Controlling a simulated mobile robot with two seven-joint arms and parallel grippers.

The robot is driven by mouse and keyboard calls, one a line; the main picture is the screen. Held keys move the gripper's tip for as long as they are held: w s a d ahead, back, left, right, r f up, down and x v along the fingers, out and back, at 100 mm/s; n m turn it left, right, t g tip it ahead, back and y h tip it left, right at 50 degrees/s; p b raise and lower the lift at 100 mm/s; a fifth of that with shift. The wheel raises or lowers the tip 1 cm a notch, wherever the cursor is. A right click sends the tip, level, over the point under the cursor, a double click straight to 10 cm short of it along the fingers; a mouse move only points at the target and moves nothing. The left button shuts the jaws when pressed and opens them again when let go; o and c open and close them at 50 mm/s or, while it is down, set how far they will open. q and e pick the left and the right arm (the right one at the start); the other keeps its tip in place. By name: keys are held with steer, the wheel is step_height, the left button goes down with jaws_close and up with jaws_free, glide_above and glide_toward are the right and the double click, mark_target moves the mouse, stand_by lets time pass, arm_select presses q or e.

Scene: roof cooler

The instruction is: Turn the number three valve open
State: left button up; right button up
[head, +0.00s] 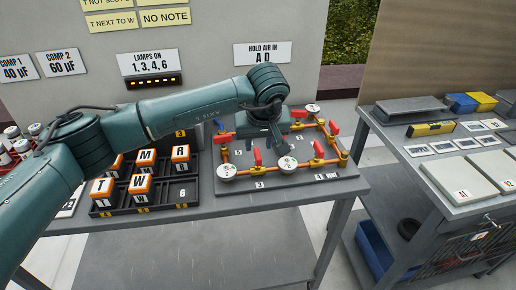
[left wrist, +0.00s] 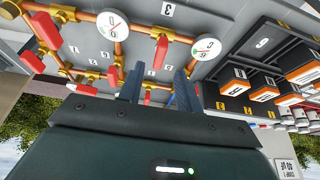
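The number three valve has a red handle (head: 257,156) on the front orange pipe, between two round gauges, behind the label 3 (head: 260,185). Its handle points across the pipe, toward the back of the board. In the left wrist view the same red handle (left wrist: 159,52) shows near the label 3 (left wrist: 167,10). My left gripper (head: 279,142) is over the board, behind and right of that handle in the head view. Its two fingers (left wrist: 157,87) are apart with no object held between them. The handle is beyond the fingertips, apparently not touched. My right gripper is out of view.
A black tray (head: 139,209) of orange-and-white lettered blocks stands left. A second bench (head: 440,200) is right, across a gap.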

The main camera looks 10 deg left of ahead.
mark_target(258, 153)
arm_select(q)
steer(key=x, duration=0.5)
steer(key=shift+d, duration=0.1)
jaws_close()
